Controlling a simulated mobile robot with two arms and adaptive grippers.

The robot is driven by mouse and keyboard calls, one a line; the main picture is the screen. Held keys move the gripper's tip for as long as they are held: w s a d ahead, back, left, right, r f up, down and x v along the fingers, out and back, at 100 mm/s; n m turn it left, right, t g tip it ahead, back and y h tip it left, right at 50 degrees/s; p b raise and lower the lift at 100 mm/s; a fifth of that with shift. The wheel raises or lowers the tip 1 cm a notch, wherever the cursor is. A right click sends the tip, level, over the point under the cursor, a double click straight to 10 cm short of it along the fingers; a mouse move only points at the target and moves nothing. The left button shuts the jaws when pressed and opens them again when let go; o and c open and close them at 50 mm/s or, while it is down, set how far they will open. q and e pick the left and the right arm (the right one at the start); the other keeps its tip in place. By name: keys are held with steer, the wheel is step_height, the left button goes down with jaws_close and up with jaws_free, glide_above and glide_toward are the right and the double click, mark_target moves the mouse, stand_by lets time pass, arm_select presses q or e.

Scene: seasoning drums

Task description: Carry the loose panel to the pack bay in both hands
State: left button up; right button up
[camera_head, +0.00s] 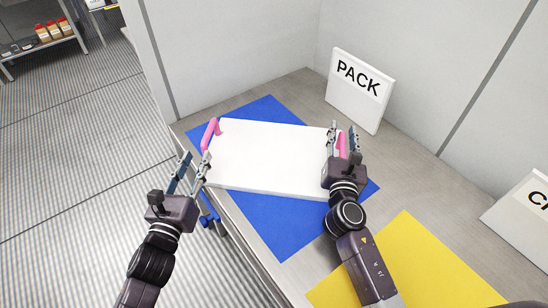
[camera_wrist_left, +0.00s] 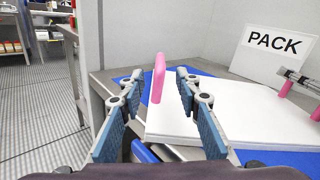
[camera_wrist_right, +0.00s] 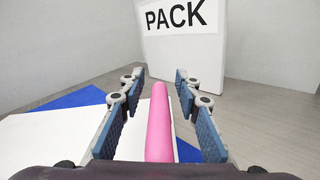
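The loose white panel (camera_head: 268,160) lies flat over the blue mat (camera_head: 277,240) in front of the PACK sign (camera_head: 359,88). It has a pink handle at each end: the left handle (camera_head: 210,133) and the right handle (camera_head: 343,145). My left gripper (camera_head: 197,158) is open and empty, short of the left handle; in the left wrist view that handle (camera_wrist_left: 158,78) shows ahead between the fingers. My right gripper (camera_head: 343,130) is open, its fingers on either side of the right handle. In the right wrist view the handle (camera_wrist_right: 159,125) has gaps on both sides.
A yellow mat (camera_head: 405,262) lies on the counter at the lower right, with another sign (camera_head: 522,215), partly cut off, beside it. Walls stand behind the counter (camera_head: 300,85). The floor (camera_head: 75,150) to the left is clear. A shelf with jars (camera_head: 45,35) stands far left.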

arm_select(q)
steer(key=v, duration=0.4)
steer(key=shift+s, duration=0.35)
arm_select(e)
steer(key=v, duration=1.2)
